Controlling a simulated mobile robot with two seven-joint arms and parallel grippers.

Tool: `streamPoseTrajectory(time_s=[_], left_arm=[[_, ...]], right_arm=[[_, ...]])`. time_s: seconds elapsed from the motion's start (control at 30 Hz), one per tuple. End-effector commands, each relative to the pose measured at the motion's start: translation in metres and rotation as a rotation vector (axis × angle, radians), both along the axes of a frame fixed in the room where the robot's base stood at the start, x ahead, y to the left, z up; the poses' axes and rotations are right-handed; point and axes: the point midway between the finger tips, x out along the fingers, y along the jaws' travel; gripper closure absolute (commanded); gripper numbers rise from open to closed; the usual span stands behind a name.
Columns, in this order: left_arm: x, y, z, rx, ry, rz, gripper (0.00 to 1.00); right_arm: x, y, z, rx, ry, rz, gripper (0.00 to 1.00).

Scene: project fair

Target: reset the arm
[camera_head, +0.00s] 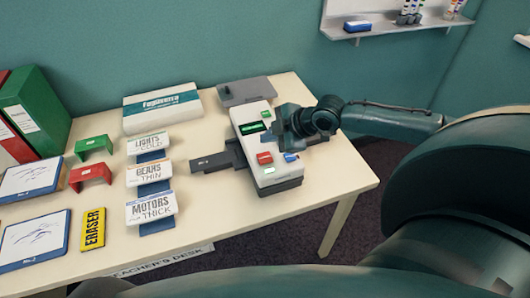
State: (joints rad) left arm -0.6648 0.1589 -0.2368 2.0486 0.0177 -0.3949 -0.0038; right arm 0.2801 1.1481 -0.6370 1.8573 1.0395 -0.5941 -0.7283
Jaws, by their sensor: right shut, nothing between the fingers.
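My right arm (400,122) comes in from the right. Its gripper (273,137) is shut and empty, held over or against the right side of a white device (247,117) on the desk. The device has a dark green-lit display (253,128), a red button (264,158) and a blue button (291,157). I cannot tell whether the gripper touches the device. Part of the device's right side is hidden behind the gripper. My left gripper is not in view.
The desk (330,190) holds a white box (162,108), several labelled cards (151,206), a yellow eraser (93,229), small red (90,175) and green (94,147) stands, and binders (36,112). A wall shelf (400,22) is behind. The desk's right front corner is clear.

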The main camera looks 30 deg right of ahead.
Motion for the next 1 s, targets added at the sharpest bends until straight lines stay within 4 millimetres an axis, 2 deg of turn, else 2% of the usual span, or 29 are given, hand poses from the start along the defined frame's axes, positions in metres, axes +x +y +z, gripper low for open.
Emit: streamPoseTrajectory(time_s=[0.17, 0.67, 0.77, 0.87, 1.0], left_arm=[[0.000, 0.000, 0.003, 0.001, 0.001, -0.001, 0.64], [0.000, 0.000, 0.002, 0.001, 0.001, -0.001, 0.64], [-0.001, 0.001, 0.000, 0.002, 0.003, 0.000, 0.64], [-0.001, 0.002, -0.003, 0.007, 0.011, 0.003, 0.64], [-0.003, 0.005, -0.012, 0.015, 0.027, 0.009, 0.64]], right_arm=[[0.000, 0.000, 0.014, 0.000, 0.000, 0.000, 1.00], [-0.001, 0.001, 0.012, 0.003, 0.002, -0.001, 1.00], [-0.006, 0.016, -0.001, 0.036, 0.010, -0.004, 1.00], [-0.020, 0.049, -0.028, 0.118, 0.023, -0.028, 1.00], [-0.055, 0.105, -0.072, 0.290, 0.050, -0.132, 1.00]])
